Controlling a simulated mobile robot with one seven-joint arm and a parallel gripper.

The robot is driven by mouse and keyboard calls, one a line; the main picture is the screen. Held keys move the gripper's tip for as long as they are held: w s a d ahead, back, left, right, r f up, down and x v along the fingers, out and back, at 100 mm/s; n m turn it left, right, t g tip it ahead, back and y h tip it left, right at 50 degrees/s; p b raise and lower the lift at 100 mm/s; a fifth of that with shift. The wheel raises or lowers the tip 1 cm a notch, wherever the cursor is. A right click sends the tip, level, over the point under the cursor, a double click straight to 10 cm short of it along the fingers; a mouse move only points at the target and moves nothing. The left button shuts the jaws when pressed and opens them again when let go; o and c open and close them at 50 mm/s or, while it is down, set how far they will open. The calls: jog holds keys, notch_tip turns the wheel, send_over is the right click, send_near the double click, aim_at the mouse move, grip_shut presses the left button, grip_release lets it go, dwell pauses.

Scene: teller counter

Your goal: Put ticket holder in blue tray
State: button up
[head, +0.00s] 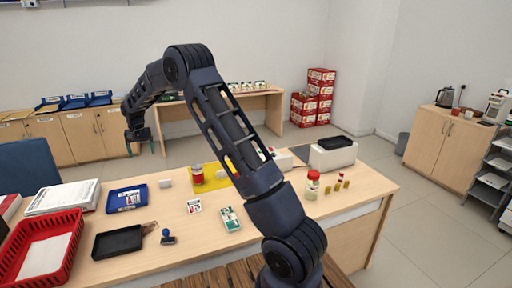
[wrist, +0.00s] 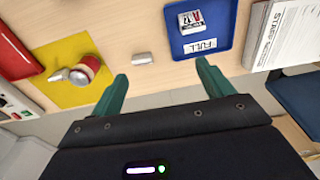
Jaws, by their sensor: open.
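The blue tray (head: 114,202) lies on the left part of the counter, and its bare floor also shows at the top of the wrist view (wrist: 228,28). A small white piece marked "A12" (wrist: 190,20) and a white label lie in it. A small plain white block (head: 166,183) lies on the wood between the tray and the yellow mat; it also shows in the wrist view (wrist: 143,58). I cannot tell for sure which piece is the ticket holder. My gripper (head: 137,136) is raised above the counter. Its green fingers (wrist: 165,84) are apart with nothing between them.
The yellow mat (wrist: 75,88) bears a red-and-white can. A red basket (head: 72,243), black tray (head: 118,242), stamp (head: 167,237) and paper stack (head: 64,197) crowd the left. A red-lidded jar (head: 312,185) stands right. Bare wood surrounds the white block.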

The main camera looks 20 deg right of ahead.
jog(key=s+d+r+t, duration=0.1)
jog(key=s+d+r, duration=1)
jog(key=d, duration=0.2)
jog(key=s+d+r+t, duration=0.1)
jog(key=s+d+r, duration=0.95)
jog(key=d, duration=0.25)
jog(key=s+d+f, duration=0.1)
jog(key=s+d, duration=0.3)
jog(key=s, duration=0.5)
jog(key=s+d+f+t, duration=0.1)
jog(key=s+d, duration=0.3)
jog(key=s, duration=0.6)
jog(key=s+d+f+t, duration=0.1)
jog(key=s+d, duration=0.3)
jog(key=s, duration=0.5)
jog(key=shift+s+f, duration=0.2)
jog(key=shift+f, duration=0.05)
